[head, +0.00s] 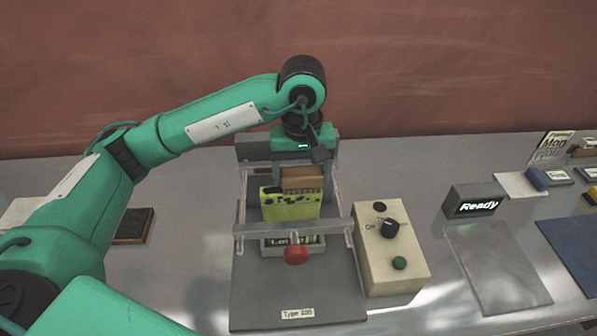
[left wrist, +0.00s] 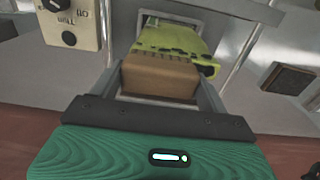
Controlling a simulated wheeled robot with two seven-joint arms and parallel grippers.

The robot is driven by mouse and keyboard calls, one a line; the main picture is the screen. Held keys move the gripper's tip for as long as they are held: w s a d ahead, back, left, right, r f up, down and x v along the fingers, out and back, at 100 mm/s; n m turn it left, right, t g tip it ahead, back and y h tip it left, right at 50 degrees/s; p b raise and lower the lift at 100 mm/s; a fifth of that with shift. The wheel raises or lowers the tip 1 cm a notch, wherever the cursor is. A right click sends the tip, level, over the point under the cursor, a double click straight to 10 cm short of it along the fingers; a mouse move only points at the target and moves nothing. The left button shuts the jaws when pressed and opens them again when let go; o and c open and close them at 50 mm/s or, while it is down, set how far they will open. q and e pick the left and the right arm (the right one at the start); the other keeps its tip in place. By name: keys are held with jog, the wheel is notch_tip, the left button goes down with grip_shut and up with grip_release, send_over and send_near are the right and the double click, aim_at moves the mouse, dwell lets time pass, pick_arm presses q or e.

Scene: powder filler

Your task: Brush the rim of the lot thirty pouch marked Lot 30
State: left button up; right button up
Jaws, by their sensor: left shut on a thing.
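The yellow-green pouch (head: 290,206), with dark specks along its top, stands upright in the clear-walled filler frame. In the left wrist view the pouch (left wrist: 172,40) lies just beyond the brush. A label below the pouch, partly behind the crossbar, seems to begin with "Lo"; the rest is unreadable. My left gripper (head: 303,176) is shut on a brown block brush (head: 303,185), which also shows between the fingers in the left wrist view (left wrist: 160,77). The brush is at the pouch's top rim; I cannot tell whether its bristles touch. My right gripper is not in view.
A beige control box (head: 390,250) stands close on the right, then a "Ready" sign (head: 473,202) and a grey mat (head: 497,268). A dark block (head: 133,226) lies left.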

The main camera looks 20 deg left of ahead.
pick_arm(q)
jog(key=shift+d+f, duration=0.1)
jog(key=shift+d, duration=0.05)
jog(key=shift+w+d+b, duration=0.45)
jog(key=shift+w+d, duration=0.05)
jog(key=shift+d, duration=0.4)
jog(key=shift+a, duration=0.2)
jog(key=shift+s+a+b, duration=0.5)
jog(key=shift+a+b, duration=0.15)
jog(key=shift+a, duration=0.2)
jog(key=shift+s+a, duration=0.1)
jog(key=shift+a, duration=0.05)
jog(key=shift+a, duration=0.15)
jog(key=shift+s+a+b, duration=0.35)
jog(key=shift+a+b, duration=0.25)
jog(key=shift+a, duration=0.15)
jog(key=shift+s+a, duration=0.1)
jog(key=shift+a, duration=0.05)
